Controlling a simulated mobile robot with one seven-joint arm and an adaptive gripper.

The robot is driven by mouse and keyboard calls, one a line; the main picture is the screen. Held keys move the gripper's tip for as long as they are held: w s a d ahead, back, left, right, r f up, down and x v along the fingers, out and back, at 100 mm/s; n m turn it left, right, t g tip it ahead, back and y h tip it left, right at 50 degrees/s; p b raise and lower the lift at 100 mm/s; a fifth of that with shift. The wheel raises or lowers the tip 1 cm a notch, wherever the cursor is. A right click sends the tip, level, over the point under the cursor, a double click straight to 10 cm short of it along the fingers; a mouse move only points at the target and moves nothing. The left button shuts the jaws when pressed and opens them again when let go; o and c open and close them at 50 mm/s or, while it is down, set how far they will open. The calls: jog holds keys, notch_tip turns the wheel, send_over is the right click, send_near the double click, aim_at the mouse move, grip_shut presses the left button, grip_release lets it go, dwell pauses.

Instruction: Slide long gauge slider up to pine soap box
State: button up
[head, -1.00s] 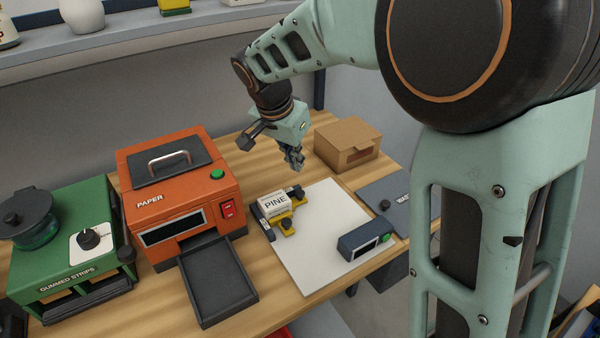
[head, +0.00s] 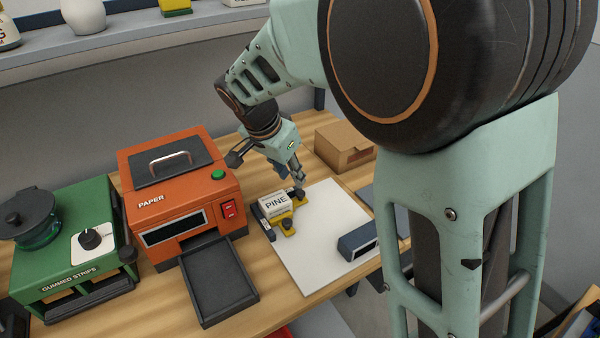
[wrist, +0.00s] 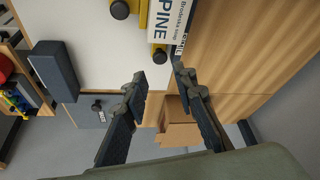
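The pine soap box (head: 276,205), pale with "PINE" on it, lies on a white board in the head view; it also shows at the top of the wrist view (wrist: 167,24). Two yellow gauge sliders with black knobs are by it: one at its near side (head: 288,228), one at its right end (head: 299,202). No marking shows which is the long one. My gripper (head: 299,186) is right above the right-end slider's knob. In the wrist view my gripper (wrist: 158,70) is open, with a black knob (wrist: 159,55) just past its fingertips. Contact cannot be told.
A dark blue device (head: 358,242) sits on the white board (head: 310,262). An orange paper machine (head: 180,190) with a black tray (head: 218,285) and a green machine (head: 70,255) stand to the left. A cardboard box (head: 342,148) stands behind.

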aim_at(300, 192)
jog(key=x, duration=0.8)
jog(key=shift+r, duration=0.1)
jog(key=shift+c, duration=0.4)
grip_shut()
